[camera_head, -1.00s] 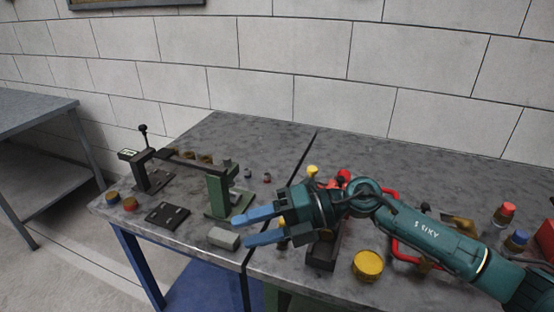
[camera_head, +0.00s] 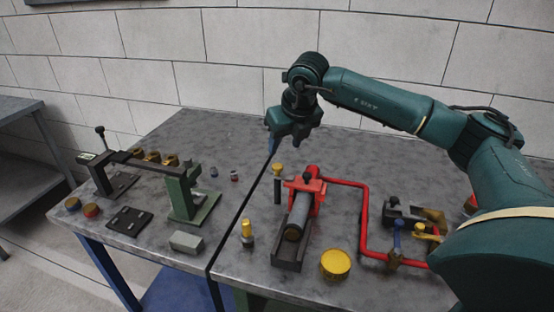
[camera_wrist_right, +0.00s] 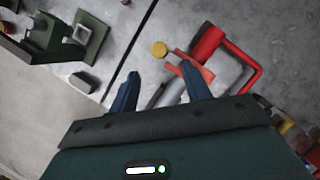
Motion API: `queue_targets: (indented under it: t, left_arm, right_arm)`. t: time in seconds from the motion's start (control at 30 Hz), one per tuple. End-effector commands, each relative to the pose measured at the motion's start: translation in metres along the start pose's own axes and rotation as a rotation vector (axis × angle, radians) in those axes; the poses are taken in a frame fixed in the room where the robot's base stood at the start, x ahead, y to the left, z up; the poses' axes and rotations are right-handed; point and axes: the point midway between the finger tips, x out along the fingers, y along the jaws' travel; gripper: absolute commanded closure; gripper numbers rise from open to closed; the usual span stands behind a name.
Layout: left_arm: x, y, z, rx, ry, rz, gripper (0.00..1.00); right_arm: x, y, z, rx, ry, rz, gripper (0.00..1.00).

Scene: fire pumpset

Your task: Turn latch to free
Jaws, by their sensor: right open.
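A red clamp-like fixture (camera_head: 314,185) holds a grey cylinder (camera_head: 298,214) above a dark trough (camera_head: 288,258). A yellow-topped dark post (camera_head: 278,170) stands just left of it; I cannot tell for sure which part is the latch. In the right wrist view the yellow top (camera_wrist_right: 159,48) and red fixture (camera_wrist_right: 208,42) lie beyond the fingers. My right gripper (camera_head: 280,140) is open and empty, raised above the table behind the post. Its two blue fingers (camera_wrist_right: 163,88) stand apart in the wrist view. My left gripper is not in view.
A red pipe (camera_head: 363,215) bends right of the fixture. A yellow-topped fitting (camera_head: 248,229) and a yellow cap (camera_head: 335,264) stand in front. A green-and-black stand (camera_head: 182,195) and a grey block (camera_head: 186,242) are left of the table seam. The back of the table is clear.

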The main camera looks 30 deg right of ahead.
Motion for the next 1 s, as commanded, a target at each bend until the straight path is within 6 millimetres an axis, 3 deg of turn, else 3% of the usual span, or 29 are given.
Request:
queue_targets:
  t: [0.2, 0.4, 0.8, 1.0]
  left_arm:
    - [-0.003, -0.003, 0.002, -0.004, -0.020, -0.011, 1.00]
    - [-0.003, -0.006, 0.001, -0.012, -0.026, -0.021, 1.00]
    - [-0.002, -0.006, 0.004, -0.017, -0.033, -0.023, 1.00]
    - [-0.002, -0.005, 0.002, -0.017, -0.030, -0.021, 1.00]
  right_arm:
    - [0.045, 0.001, 0.000, 0.000, 0.004, 0.001, 0.52]
    - [0.072, 0.001, 0.000, 0.000, 0.001, 0.001, 0.52]
    - [0.082, 0.001, 0.000, -0.001, 0.000, 0.003, 0.52]
    - [0.082, 0.001, 0.000, -0.001, 0.000, 0.003, 0.67]
